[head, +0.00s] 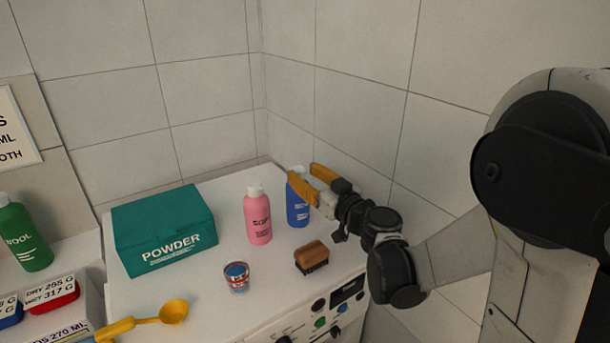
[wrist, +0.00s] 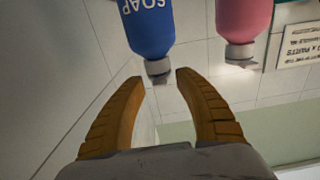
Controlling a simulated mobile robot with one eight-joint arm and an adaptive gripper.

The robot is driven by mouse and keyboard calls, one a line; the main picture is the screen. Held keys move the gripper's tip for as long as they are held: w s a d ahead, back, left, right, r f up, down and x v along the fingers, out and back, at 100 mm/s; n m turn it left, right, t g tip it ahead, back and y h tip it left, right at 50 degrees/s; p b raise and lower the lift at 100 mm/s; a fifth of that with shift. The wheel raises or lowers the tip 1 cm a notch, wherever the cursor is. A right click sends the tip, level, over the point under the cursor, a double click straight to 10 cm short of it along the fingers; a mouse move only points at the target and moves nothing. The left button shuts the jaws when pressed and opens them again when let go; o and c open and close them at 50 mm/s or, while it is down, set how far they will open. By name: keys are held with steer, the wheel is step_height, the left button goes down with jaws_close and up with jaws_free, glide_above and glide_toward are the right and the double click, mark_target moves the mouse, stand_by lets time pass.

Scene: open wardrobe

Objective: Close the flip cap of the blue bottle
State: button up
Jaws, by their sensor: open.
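The blue bottle (head: 296,210) stands upright at the back right of the white top, partly hidden by my gripper. In the wrist view the blue bottle (wrist: 150,25) appears upside down, with its pale grey cap (wrist: 158,69) towards me. My gripper (head: 303,173) is open, its yellow fingers at the height of the cap. In the wrist view the open fingertips of my gripper (wrist: 159,77) lie to either side of the cap's end, with nothing clearly gripped. I cannot tell whether the flip lid is up or down.
A pink bottle (head: 258,217) stands just left of the blue one. A brown brush (head: 311,257) lies in front, with a small cup (head: 237,277) to its left. A green powder box (head: 165,230) fills the left side. Tiled walls are close behind and right.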

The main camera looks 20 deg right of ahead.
steer(key=shift+c, duration=0.5)
jaws_close()
steer(key=t+b, duration=0.1)
steer(key=b, duration=0.2)
steer(key=shift+s+f+b, duration=0.1)
steer(key=shift+f+b, duration=0.2)
steer(key=shift+f, duration=0.05)
steer(key=shift+o, duration=0.5)
jaws_free()
